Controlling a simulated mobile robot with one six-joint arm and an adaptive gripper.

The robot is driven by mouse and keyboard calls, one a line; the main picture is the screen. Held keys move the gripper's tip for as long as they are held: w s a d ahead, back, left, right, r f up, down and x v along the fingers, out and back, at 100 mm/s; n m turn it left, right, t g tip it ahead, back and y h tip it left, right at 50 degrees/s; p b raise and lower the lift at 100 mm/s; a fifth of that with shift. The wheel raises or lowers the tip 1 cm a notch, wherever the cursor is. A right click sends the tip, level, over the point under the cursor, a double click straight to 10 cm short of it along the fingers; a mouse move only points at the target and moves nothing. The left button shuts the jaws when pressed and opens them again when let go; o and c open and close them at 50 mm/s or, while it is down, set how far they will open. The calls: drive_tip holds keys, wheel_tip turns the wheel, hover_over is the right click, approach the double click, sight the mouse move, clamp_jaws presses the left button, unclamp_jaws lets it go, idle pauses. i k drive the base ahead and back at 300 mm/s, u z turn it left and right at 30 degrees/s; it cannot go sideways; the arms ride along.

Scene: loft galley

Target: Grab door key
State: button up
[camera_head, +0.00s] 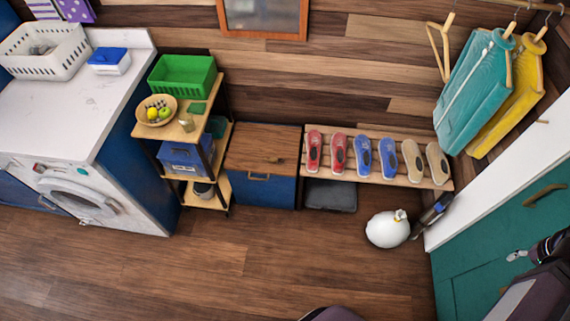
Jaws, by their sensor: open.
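A small brass-coloured item (276,160), which looks like the door key, lies flat on the wooden top of the low blue cabinet (262,138). It is too small to make out its shape. My gripper (518,255) shows only in part at the right edge, in front of the teal door. It is open with nothing seen in it, far to the right of the cabinet and apart from the key.
A shelf unit (187,130) with a green crate (183,76) stands left of the cabinet. A slatted shoe rack (400,172) with several shoes is to its right. A white round object (388,229) sits on the floor near the teal door (480,250). The middle floor is clear.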

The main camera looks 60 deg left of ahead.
sight(272, 159)
drive_tip(key=z, duration=0.1)
drive_tip(key=k, duration=0.95)
drive_tip(key=u, duration=2.35)
drive_tip(key=i, duration=0.75)
drive_tip(key=z, duration=0.2)
